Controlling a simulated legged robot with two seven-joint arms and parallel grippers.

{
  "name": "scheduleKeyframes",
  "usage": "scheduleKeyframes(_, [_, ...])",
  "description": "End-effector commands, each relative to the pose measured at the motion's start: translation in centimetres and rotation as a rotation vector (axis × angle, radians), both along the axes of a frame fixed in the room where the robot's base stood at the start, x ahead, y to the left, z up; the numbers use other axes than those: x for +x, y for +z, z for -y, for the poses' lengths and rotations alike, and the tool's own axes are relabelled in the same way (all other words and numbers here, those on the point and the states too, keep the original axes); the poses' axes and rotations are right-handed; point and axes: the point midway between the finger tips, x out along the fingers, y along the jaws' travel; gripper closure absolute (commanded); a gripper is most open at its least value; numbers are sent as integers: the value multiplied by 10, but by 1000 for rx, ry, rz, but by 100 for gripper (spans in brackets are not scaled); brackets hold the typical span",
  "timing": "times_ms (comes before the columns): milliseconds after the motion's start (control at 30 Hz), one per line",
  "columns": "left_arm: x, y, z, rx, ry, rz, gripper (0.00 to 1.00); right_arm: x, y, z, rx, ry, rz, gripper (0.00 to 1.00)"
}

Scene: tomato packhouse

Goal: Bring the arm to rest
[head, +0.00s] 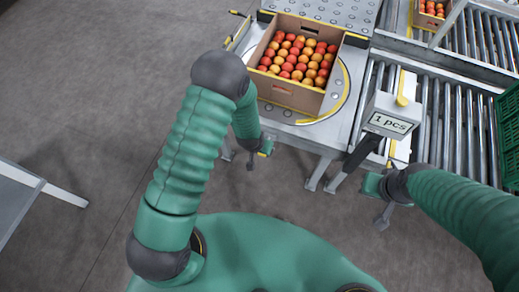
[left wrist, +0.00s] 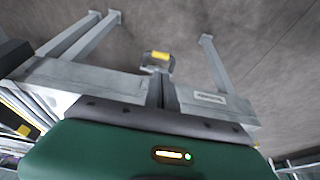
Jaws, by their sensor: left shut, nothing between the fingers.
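My left arm comes in from the left in the head view and bends down at its elbow. Its gripper (head: 250,164) hangs low in front of the turntable's near edge, clear of the box. It is shut and empty. In the left wrist view, my green wrist housing fills the bottom, with grey metal frame parts and the floor beyond. My right gripper (head: 383,219) hangs below the label stand at the right, over the floor. It is too small to tell whether it is open or shut.
A cardboard box (head: 290,93) of red and orange tomatoes stands on the turntable (head: 344,88). Right of it are a "1 pcs" sign (head: 390,123), a roller conveyor (head: 462,125) and a green crate (head: 509,130). A grey table (head: 20,200) stands at left. Floor between is clear.

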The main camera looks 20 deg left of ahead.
Motion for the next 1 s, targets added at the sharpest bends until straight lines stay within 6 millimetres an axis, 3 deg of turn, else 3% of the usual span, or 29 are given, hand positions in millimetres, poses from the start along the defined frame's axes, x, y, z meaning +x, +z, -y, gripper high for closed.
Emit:
scheduleKeyframes(33, [1,7,-1,1,0,1,100,0,6,0,0,0,0,100])
scheduleKeyframes(500, [2,6,-1,1,0,4,100,0,4,0,0,0,0,100])
scheduleKeyframes(567, [3,16,-1,-1,0,5,100,0,8,0,0,0,-1,100])
scheduleKeyframes(667, [1,65,-3,-9,-1,0,100,0,25,0,0,0,-1,100])
scheduleKeyframes(767, [-14,148,-10,-20,2,-18,100,0,50,0,0,0,0,100])
scheduleKeyframes(800, [-26,182,-14,-21,3,-30,100,0,61,0,0,0,0,100])
scheduleKeyframes(900, [-63,255,-24,-20,12,-63,100,0,84,0,0,0,0,100])
scheduleKeyframes(1000, [-99,303,-33,-12,23,-90,100,0,99,0,0,0,0,100])
